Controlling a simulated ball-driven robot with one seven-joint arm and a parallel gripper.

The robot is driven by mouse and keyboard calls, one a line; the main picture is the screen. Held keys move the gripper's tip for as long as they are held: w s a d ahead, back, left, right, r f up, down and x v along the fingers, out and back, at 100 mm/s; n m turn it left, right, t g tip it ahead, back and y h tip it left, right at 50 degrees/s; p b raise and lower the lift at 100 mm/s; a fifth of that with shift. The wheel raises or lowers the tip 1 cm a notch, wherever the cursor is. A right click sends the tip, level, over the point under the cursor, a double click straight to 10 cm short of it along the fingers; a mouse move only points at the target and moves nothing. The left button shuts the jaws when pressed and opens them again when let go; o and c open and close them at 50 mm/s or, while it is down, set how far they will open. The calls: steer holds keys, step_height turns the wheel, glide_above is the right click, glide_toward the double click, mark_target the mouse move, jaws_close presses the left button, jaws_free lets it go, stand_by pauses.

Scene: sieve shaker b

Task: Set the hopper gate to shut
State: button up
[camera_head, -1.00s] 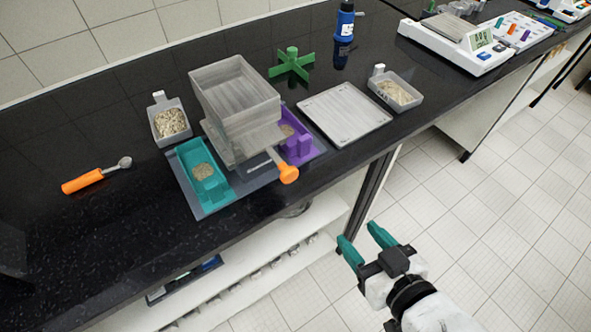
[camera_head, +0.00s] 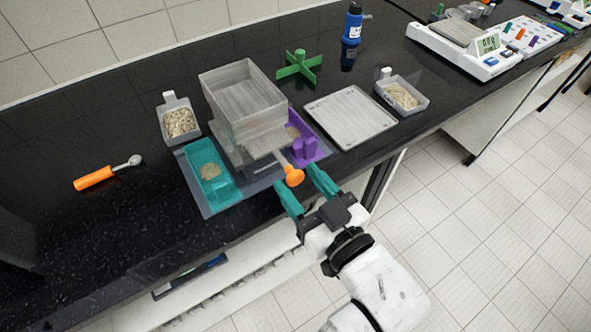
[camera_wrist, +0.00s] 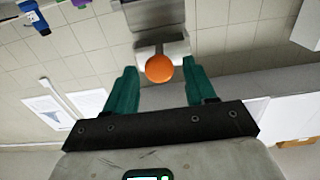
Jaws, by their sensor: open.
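The grey hopper (camera_head: 243,92) stands on a base plate on the black bench. The gate's orange knob (camera_head: 294,177) sticks out at the hopper's front, towards the bench edge. My gripper (camera_head: 300,183) is open, with its teal fingers pointing at the knob from the front. In the wrist view the orange knob (camera_wrist: 159,68) lies between and a little beyond the two open fingertips (camera_wrist: 160,75). The gate plate behind the knob is mostly hidden under the hopper in the head view. I cannot tell whether the fingers touch the knob.
A teal bin (camera_head: 208,172) and a purple bin (camera_head: 306,148) flank the hopper. A flat grey plate (camera_head: 350,116) and a sample tray (camera_head: 402,94) are to the right. A second tray (camera_head: 180,122) and an orange-handled scoop (camera_head: 95,178) are to the left. A green cross (camera_head: 299,66) stands behind.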

steer(key=shift+x, duration=1.1)
steer(key=shift+c, duration=0.5)
jaws_close()
